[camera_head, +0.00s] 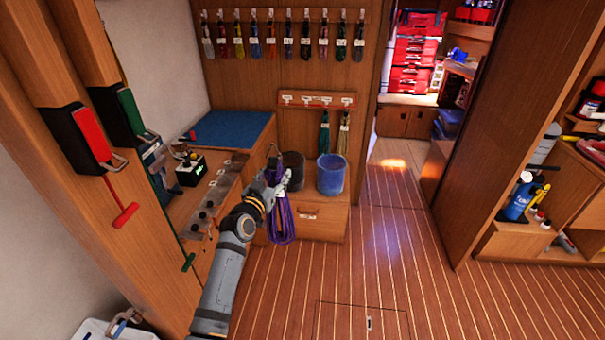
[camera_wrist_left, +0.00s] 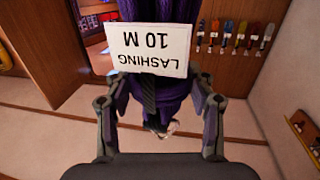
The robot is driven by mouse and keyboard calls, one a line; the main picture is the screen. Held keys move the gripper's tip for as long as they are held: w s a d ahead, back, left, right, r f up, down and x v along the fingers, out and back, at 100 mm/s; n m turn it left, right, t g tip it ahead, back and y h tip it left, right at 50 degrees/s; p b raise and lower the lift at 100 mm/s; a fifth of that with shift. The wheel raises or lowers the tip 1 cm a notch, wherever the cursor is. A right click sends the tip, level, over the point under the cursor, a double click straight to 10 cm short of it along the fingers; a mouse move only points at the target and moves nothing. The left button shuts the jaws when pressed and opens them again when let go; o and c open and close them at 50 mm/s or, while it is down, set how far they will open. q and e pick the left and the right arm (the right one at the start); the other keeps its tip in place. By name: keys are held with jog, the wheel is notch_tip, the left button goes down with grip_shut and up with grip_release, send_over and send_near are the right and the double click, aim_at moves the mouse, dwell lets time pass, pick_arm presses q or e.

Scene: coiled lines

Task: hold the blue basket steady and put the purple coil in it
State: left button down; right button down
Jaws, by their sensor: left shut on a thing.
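The purple coil (camera_head: 281,222) hangs from my left gripper (camera_head: 272,178), in front of the wooden bench. In the left wrist view the purple coil (camera_wrist_left: 172,103) fills the space between the two fingers of my left gripper (camera_wrist_left: 160,92), which is shut on it. A white label (camera_wrist_left: 150,48) on the coil reads "LASHING 10 M" and appears upside down. The blue basket (camera_head: 331,176) stands upright on the bench, to the right of the coil and apart from it. Its inside is mostly hidden. My right gripper is in neither view.
A dark basket (camera_head: 293,168) stands left of the blue basket, partly behind my gripper. Two coils hang from a red-edged rack (camera_head: 316,100) above. Several coloured lines hang on the upper wall. The wooden floor (camera_head: 380,265) at right is clear.

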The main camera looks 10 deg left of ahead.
pick_arm(q)
jog(key=s+f+n+y+b, duration=0.1)
jog(key=s+f, duration=0.6)
jog(key=s, duration=0.4)
jog(key=s+a+f+n+y, duration=0.1)
jog(key=s+f+y, duration=0.1)
jog(key=s+f, duration=0.5)
jog(key=s, duration=0.4)
jog(key=shift+f+b, duration=0.15)
jog(key=shift+b, duration=0.2)
